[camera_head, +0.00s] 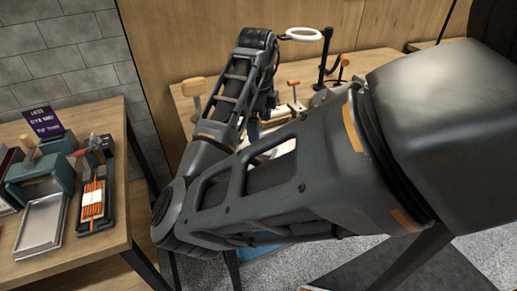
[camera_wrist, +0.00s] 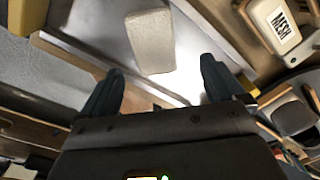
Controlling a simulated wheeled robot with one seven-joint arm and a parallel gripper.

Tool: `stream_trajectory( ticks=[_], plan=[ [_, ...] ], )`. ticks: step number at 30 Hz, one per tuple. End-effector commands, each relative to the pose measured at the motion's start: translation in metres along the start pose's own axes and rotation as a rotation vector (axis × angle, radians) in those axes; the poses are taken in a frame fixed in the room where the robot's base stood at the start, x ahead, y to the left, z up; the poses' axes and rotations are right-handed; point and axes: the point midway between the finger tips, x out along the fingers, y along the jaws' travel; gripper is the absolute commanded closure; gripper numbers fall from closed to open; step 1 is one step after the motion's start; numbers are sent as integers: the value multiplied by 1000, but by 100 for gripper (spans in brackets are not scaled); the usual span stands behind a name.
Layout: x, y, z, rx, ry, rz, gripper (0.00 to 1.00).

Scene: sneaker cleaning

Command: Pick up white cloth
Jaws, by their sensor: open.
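A pale, off-white folded cloth (camera_wrist: 150,38) shows at the top middle of the wrist view. It lies on a shiny grey metal surface (camera_wrist: 95,25). My gripper (camera_wrist: 161,70) is open, with its two dark fingers apart and nothing held between them. The cloth appears beyond the fingertips, in line with the gap between them; I cannot tell how far away. In the head view my arm reaches over the wooden table, and its links hide the gripper, the cloth and much of the tabletop.
A box marked MESH (camera_wrist: 280,22) is at the wrist view's upper right. In the head view, a side table (camera_head: 95,255) at left holds a metal tray (camera_head: 42,222), a card sign (camera_head: 45,122) and an orange-striped item (camera_head: 93,200). A ring lamp (camera_head: 304,34) stands at the back.

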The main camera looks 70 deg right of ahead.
Motion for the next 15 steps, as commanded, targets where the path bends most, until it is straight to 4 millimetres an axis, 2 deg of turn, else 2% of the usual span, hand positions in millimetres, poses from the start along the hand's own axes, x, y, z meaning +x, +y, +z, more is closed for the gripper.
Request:
stream_trajectory(
  ticks=[5,15],
  plan=[
    [5,10,6,37,-15,60,4],
    [39,9,4,36,-15,59,4]
  ],
)
